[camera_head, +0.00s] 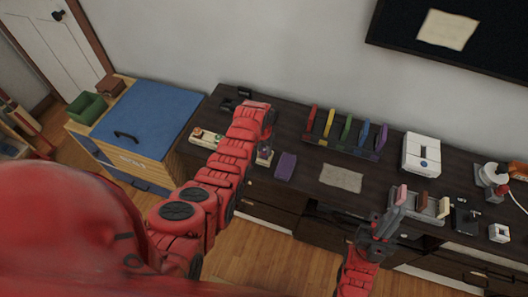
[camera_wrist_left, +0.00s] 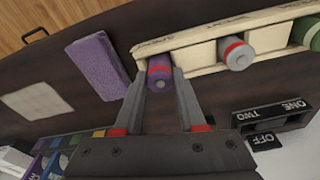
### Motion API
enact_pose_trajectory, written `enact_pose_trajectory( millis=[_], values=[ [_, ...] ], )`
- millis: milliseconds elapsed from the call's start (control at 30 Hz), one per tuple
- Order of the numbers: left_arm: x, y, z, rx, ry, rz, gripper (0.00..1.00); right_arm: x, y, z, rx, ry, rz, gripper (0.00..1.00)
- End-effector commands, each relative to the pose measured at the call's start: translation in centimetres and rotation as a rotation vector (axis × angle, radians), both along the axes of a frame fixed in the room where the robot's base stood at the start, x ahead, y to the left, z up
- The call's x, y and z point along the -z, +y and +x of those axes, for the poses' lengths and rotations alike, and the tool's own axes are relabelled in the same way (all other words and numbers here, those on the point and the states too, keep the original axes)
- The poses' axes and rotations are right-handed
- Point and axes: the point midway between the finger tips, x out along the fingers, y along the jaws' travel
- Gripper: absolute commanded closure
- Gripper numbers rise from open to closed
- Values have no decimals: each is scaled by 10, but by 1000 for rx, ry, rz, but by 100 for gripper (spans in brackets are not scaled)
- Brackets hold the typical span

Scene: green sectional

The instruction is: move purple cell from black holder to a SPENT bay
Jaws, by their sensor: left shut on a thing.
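My left gripper (camera_wrist_left: 161,82) is shut on the purple cell (camera_wrist_left: 160,63), which has a red band and a grey end. The cell is at the end bay of a cream tray (camera_wrist_left: 197,37); I cannot tell whether it rests in the bay or is just above it.
The tray also holds a grey cell with a red band (camera_wrist_left: 236,53) and a green cell (camera_wrist_left: 308,32). A colored book rack (camera_head: 340,150), beige sheet (camera_head: 341,178) and white device (camera_head: 421,155) stand farther right.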

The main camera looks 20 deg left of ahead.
Motion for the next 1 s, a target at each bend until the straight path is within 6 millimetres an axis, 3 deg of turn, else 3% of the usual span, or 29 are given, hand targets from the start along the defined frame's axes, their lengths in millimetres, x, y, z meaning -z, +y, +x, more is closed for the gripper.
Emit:
enact_pose_trajectory(
  millis=[33,233,267,400,767,1000],
  values=[
    [7,0,0,0,1,0,100,5,0,0,0,0,0,100],
    [4,0,1,-1,-2,0,100,2,0,0,0,0,0,100],
    [4,0,1,-1,-2,0,55,2,0,0,0,0,0,100],
    [4,0,1,-1,-2,0,30,2,0,0,0,0,0,100],
    [3,0,1,0,-3,0,30,3,0,0,0,0,0,100],
    [-14,1,1,0,-10,1,30,9,0,0,0,0,0,100]
  ],
)
